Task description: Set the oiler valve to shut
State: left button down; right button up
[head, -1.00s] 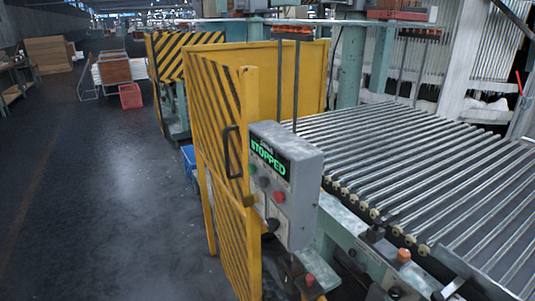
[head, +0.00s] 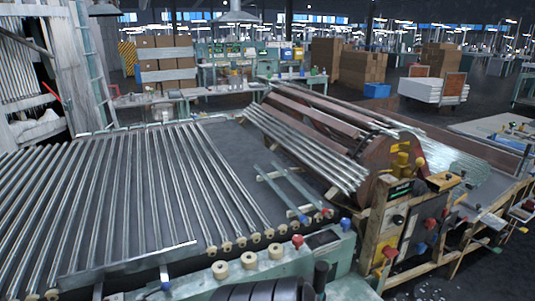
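I cannot tell which of the small coloured knobs and handles in the head view is the oiler valve, or how it is set. A red knob (head: 297,241) and a blue knob (head: 345,224) stand on the pale green machine frame (head: 285,262) at the front. A red handle (head: 390,252) shows low on the control post (head: 375,215) at the right. Neither gripper is in view.
A roller bed (head: 130,205) of metal bars fills the left. A large drum (head: 375,190) with glass tubes (head: 305,150) around it stands right of centre. Cartons (head: 350,65) and benches stand behind.

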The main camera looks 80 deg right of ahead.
aim_at(409, 173)
jog(key=z, duration=3.75)
jog(key=l, duration=0.1)
